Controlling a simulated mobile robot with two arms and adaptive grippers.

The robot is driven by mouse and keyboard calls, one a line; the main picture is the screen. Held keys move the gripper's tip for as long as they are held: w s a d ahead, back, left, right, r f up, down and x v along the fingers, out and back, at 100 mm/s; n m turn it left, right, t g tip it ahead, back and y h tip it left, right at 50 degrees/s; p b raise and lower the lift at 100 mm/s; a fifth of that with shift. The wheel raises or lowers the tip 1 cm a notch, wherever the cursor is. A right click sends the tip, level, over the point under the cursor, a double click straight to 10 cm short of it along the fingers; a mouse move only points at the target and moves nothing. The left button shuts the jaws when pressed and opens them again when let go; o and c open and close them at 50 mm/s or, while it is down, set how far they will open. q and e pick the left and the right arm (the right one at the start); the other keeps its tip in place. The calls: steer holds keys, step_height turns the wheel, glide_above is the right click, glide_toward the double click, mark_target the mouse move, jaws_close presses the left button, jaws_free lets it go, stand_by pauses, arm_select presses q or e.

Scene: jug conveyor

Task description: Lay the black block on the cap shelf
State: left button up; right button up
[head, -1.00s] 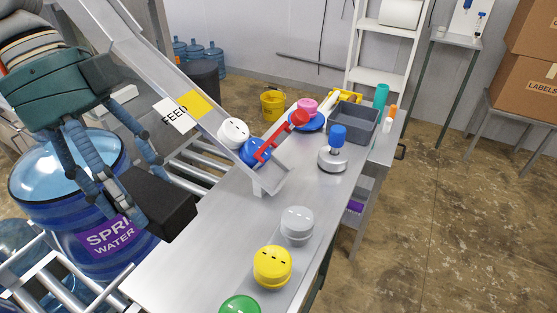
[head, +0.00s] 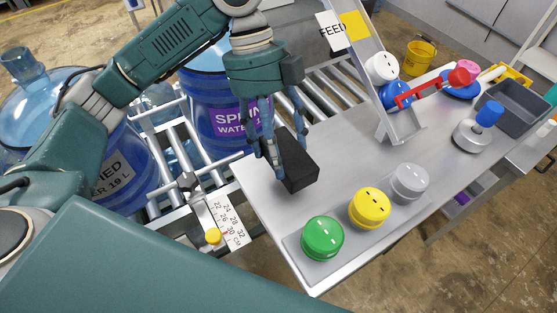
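The black block (head: 300,178) is a dark rectangular bar, seen over the left part of the steel shelf (head: 345,150) that carries the caps. My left gripper (head: 285,160) points down, its blue fingers shut around the block. I cannot tell whether the block's underside touches the shelf. A grey strip on the shelf's near side holds a green cap (head: 322,239), a yellow cap (head: 369,207) and a grey cap (head: 409,182), to the right of and nearer than the block. My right gripper is not in view.
The feed chute (head: 398,118) ends on the shelf, with a white cap (head: 381,67), a blue cap (head: 397,95) and a red lever (head: 430,90). A blue-handled stamp (head: 475,132) and grey bin (head: 517,105) stand right. Rollers and water bottles (head: 228,125) lie left.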

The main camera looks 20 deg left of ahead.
arm_select(q)
step_height(320, 180, down, 4)
steer(key=shift+f+p, duration=0.25)
steer(key=shift+p, duration=0.1)
steer(key=shift+f, duration=0.3)
steer(key=o, duration=1.4)
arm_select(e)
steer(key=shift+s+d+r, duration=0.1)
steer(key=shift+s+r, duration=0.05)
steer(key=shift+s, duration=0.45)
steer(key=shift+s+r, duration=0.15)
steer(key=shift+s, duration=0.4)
arm_select(q)
steer(key=b+v, duration=0.2)
steer(key=v, duration=0.8)
steer(key=shift+w+a+r, duration=0.15)
steer(key=shift+r, duration=0.15)
steer(key=shift+w+a+r, duration=0.1)
steer(key=shift+a+r, duration=0.1)
steer(key=shift+r, duration=0.4)
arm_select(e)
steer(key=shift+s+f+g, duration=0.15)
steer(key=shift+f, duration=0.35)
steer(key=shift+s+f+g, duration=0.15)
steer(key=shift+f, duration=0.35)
